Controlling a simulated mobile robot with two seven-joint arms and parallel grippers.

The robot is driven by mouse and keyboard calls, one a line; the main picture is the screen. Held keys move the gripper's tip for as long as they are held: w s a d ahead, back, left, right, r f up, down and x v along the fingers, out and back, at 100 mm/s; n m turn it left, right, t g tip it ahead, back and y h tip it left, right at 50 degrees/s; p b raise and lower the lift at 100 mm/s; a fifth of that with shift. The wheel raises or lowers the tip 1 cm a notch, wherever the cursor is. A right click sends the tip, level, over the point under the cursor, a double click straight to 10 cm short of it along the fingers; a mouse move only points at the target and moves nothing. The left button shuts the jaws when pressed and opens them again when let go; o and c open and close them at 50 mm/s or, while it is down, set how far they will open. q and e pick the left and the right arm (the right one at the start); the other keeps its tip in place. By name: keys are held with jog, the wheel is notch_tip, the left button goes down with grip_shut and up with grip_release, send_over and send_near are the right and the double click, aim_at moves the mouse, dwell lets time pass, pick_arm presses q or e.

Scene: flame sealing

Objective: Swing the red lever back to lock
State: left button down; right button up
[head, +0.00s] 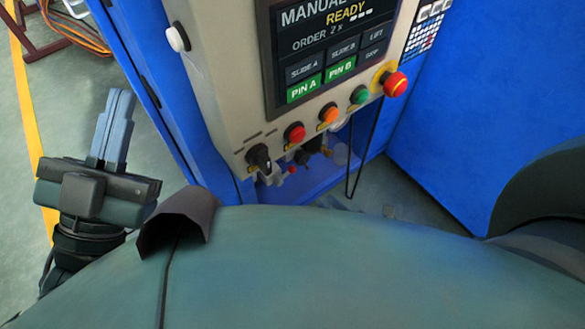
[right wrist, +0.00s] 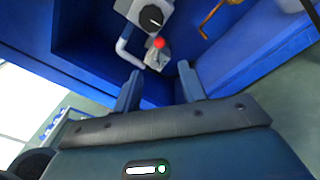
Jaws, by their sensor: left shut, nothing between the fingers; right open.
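A small red knob (right wrist: 159,42), which looks like the end of the red lever, shows in the right wrist view on a grey fitting (right wrist: 158,57) beside a pale bent pipe. In the head view a tiny red spot (head: 292,169) below the control panel looks like the same knob; the lever's arm cannot be made out. My right gripper (right wrist: 159,86) is open and empty, its fingers pointing toward the knob, with a gap between. It cannot be made out in the head view. My left gripper (head: 121,97) is shut and empty at the left, away from the panel.
A control panel with a screen (head: 330,45) reading READY carries a black rotary switch (head: 259,157), a red button (head: 295,132) and a red emergency stop (head: 395,84). Blue cabinet walls (head: 480,120) enclose the fitting. Open floor lies at the left.

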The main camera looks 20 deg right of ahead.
pick_arm(q)
jog(key=shift+s+r+m+g+h+b, duration=0.15)
jog(key=shift+s+r+m+h+b, duration=0.1)
jog(key=shift+r+m+h+b, duration=0.6)
jog(key=shift+s+r+m+g+h+b, duration=0.15)
jog(key=shift+s+r+m+h+b, duration=0.15)
jog(key=shift+r+m+h, duration=0.6)
pick_arm(e)
jog(key=x, duration=1.2)
pick_arm(q)
jog(key=shift+a+f+m+h, duration=0.1)
jog(key=shift+f+m+h, duration=0.15)
jog(key=shift+f, duration=0.05)
pick_arm(e)
jog(key=shift+c, duration=0.3)
grip_shut()
